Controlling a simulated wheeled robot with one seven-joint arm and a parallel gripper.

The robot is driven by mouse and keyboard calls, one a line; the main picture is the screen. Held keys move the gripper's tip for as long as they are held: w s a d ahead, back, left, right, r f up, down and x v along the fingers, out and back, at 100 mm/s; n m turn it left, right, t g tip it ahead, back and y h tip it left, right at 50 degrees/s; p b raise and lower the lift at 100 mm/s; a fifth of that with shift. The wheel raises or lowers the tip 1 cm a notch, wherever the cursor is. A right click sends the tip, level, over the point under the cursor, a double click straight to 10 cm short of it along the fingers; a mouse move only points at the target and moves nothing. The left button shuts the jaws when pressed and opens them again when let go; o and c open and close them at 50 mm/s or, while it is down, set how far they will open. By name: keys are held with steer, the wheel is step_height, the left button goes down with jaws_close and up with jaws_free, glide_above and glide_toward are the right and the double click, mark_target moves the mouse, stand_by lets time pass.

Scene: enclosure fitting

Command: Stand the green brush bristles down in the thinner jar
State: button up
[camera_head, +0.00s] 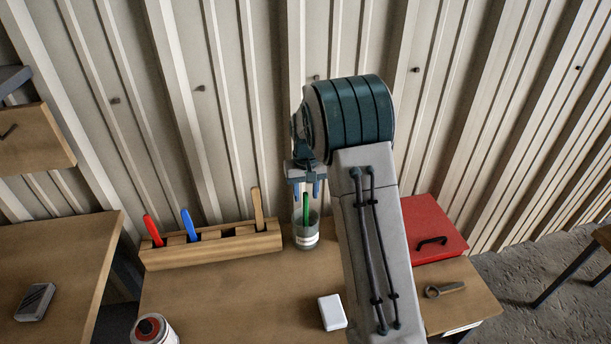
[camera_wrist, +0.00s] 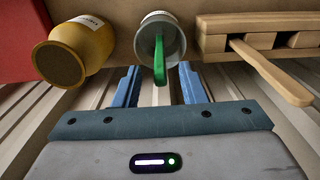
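The green brush (camera_head: 306,206) stands in the grey thinner jar (camera_head: 306,241), its handle up out of the mouth and leaning slightly. Its bristles are hidden inside the jar. In the wrist view the green brush (camera_wrist: 160,68) leans against the rim of the jar (camera_wrist: 172,28). My gripper (camera_head: 307,188) is above the jar, its two blue fingers apart and empty. In the wrist view my gripper (camera_wrist: 158,85) has its fingers on either side of the handle's end, with gaps to both, not touching it.
A wooden rack (camera_head: 225,247) left of the jar holds red (camera_head: 152,229), blue (camera_head: 189,224) and wooden-handled (camera_head: 258,208) tools. A yellow can (camera_wrist: 75,52) stands beside the jar. A white block (camera_head: 332,312), a paint can (camera_head: 154,330), a red box (camera_head: 432,228) and a wrench (camera_head: 445,289) are around.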

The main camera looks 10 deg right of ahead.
step_height(320, 180, up, 13)
steer(key=b, duration=0.1)
steer(key=shift+s+f, duration=0.1)
stand_by(0.7)
steer(key=s+r+t, duration=0.1)
steer(key=s+r, duration=0.1)
steer(key=s, duration=0.6)
steer(key=s+r, duration=0.3)
steer(key=s, duration=0.5)
steer(key=s+f+t, duration=0.1)
steer(key=s+f, duration=0.1)
steer(key=s, duration=0.5)
steer(key=s+f, duration=0.2)
steer(key=s, duration=0.6)
steer(key=shift+s+f+t, duration=0.2)
steer(key=shift+f+t, duration=0.05)
steer(key=shift+t, duration=0.15)
steer(key=shift+a, duration=0.1)
stand_by(0.5)
